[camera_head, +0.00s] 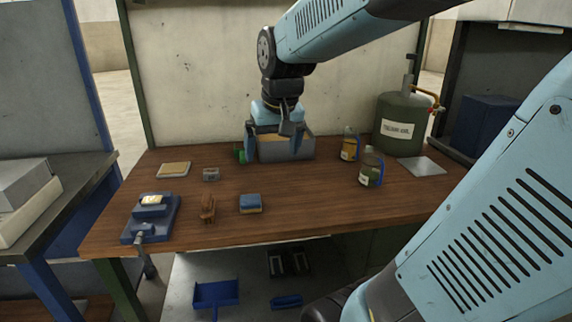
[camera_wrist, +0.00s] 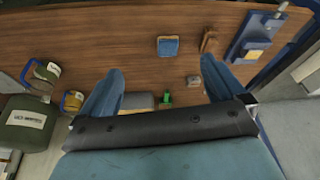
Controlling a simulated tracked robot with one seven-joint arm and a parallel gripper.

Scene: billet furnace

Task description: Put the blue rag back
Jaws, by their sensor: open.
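A small block-shaped thing, blue on top with a yellow-tan lower edge (camera_head: 251,204), lies on the front middle of the wooden bench; it also shows in the wrist view (camera_wrist: 167,47). It is the most rag-like blue thing, but I cannot tell whether it is a folded rag or a sponge. My gripper (camera_head: 272,148) hangs over the back of the bench, in front of a grey bin (camera_head: 300,151). Its fingers (camera_wrist: 160,66) are apart, with nothing held between them. The gripper hides part of the bin, which has something tan inside.
On the bench (camera_head: 320,200) stand two jars with blue handles, one behind (camera_head: 348,151) and one nearer (camera_head: 370,168), and a green canister (camera_head: 402,125). A blue vise (camera_head: 150,220), a brown wooden item (camera_head: 208,208) and a tan pad (camera_head: 174,169) are at left. The right front is clear.

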